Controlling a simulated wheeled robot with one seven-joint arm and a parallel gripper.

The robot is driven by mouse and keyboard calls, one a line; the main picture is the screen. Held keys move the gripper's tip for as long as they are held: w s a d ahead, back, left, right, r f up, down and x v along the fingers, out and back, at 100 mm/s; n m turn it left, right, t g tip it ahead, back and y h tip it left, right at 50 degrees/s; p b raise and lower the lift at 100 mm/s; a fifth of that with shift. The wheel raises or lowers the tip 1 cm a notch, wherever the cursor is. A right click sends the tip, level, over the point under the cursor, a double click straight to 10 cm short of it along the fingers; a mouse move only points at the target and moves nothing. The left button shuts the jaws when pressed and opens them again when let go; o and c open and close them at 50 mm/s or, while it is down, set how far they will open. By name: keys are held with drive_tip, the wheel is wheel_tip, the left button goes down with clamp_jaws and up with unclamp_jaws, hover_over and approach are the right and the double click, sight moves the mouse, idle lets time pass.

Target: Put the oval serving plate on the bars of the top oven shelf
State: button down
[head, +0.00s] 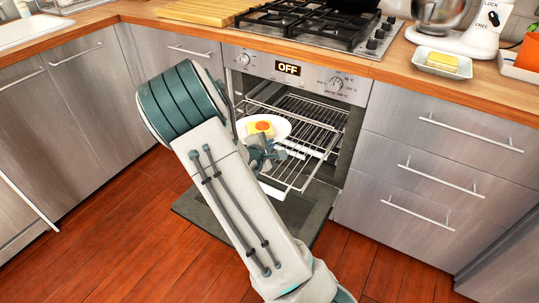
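The white oval serving plate (283,128) is at the left side of the open oven, with a yellow piece and an orange-red piece of food on it. It looks nearly level at about the height of the upper wire shelf (316,134). I cannot tell whether it rests on the bars. My gripper (267,153) is at the plate's near rim, partly hidden behind my forearm. Its fingers are too small and covered to show whether they grip the rim. The oven (298,81) reads OFF, and its wire shelves stick out toward the front.
The oven door (203,215) is folded down near the floor. Part of a white curved thing (272,191) shows below the gripper. Steel drawers (431,170) stand right of the oven. The counter above holds a hob (305,27), a mixer (462,38) and a butter dish (442,63).

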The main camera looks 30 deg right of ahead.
wheel_tip(320, 180, down, 4)
drive_tip(key=shift+r+b, duration=0.25)
drive_tip(key=shift+b, duration=0.45)
drive_tip(key=shift+r, duration=0.15)
drive_tip(key=c, duration=1.9)
unclamp_jaws()
drive_tip(key=shift+f, duration=0.2)
drive_tip(key=shift+c, duration=0.2)
